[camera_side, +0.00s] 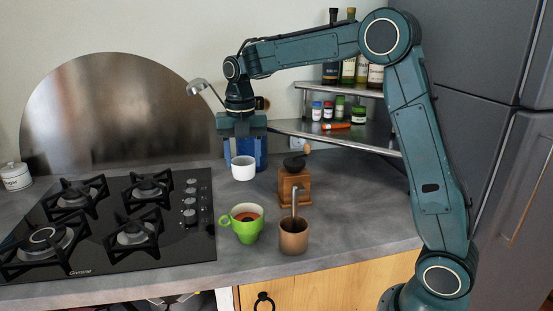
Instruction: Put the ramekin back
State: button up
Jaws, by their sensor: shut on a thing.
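The ramekin (243,170) is a small white cup, upright, at the back of the counter to the right of the hob. My gripper (243,158) points straight down over it and is shut on it. The fingertips are hard to make out against a blue container behind them. I cannot tell whether the ramekin's base touches the counter.
The blue container (261,146) stands close behind my gripper. A wooden grinder (293,187) is to the right. A green mug (246,229) and a brown cup (293,241) stand in front. The hob (190,245) is left; metal shelves (345,137) hold bottles and jars.

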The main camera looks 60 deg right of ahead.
jog(key=w+d+r+m, duration=0.3)
jog(key=w+d, duration=0.2)
jog(key=d, duration=0.5)
jog(key=shift+r+m, duration=0.2)
jog(key=shift+m, duration=0.2)
jog(key=shift+w+f, duration=0.1)
notch_tip(320, 180, down, 16)
jog(key=shift+r, duration=0.2)
jog(key=shift+f, duration=0.15)
jog(key=shift+f, duration=1.95)
jog(key=shift+f, duration=0.15)
jog(key=o, duration=1.1)
